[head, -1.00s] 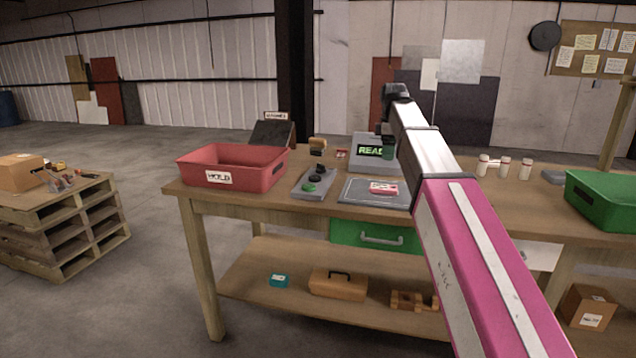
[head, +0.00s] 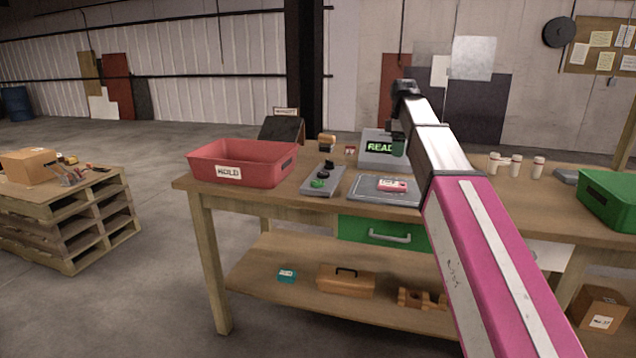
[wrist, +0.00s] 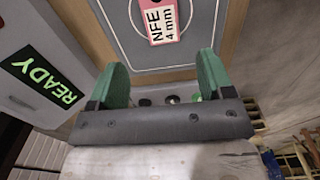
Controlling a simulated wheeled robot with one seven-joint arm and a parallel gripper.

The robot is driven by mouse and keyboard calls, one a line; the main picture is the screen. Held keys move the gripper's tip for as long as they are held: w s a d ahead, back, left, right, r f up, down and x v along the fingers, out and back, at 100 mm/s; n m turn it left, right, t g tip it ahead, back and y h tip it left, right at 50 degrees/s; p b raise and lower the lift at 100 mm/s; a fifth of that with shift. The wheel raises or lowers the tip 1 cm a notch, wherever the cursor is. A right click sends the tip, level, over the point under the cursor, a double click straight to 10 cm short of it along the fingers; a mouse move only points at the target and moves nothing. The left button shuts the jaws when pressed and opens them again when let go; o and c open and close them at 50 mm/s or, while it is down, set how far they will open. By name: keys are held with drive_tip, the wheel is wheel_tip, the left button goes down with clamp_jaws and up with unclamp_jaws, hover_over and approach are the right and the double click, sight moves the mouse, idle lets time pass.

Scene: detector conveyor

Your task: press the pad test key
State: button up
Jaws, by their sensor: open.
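A grey key strip (head: 334,187) lies on the workbench with a green key (head: 318,183) at its near end and dark keys (head: 328,166) behind it. I cannot read which is the pad test key. In the wrist view a dark key (wrist: 172,99) and part of the green key (wrist: 195,98) show between the finger bases. Right of the strip lies a grey pad (head: 362,193) with a pink "NFE 4 mm" piece (head: 392,185) on it. My gripper (wrist: 161,66) is open and empty, with green fingers, held above the bench; it touches nothing visible.
A grey unit with a lit "READY" display (head: 380,147) stands behind the pad. A red HOLD bin (head: 270,172) is left of the strip. A green bin (head: 610,200) and white bottles (head: 515,166) are at right. A dark-topped stand (head: 282,130) is behind the red bin.

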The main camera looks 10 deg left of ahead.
clamp_jaws()
idle(1.5)
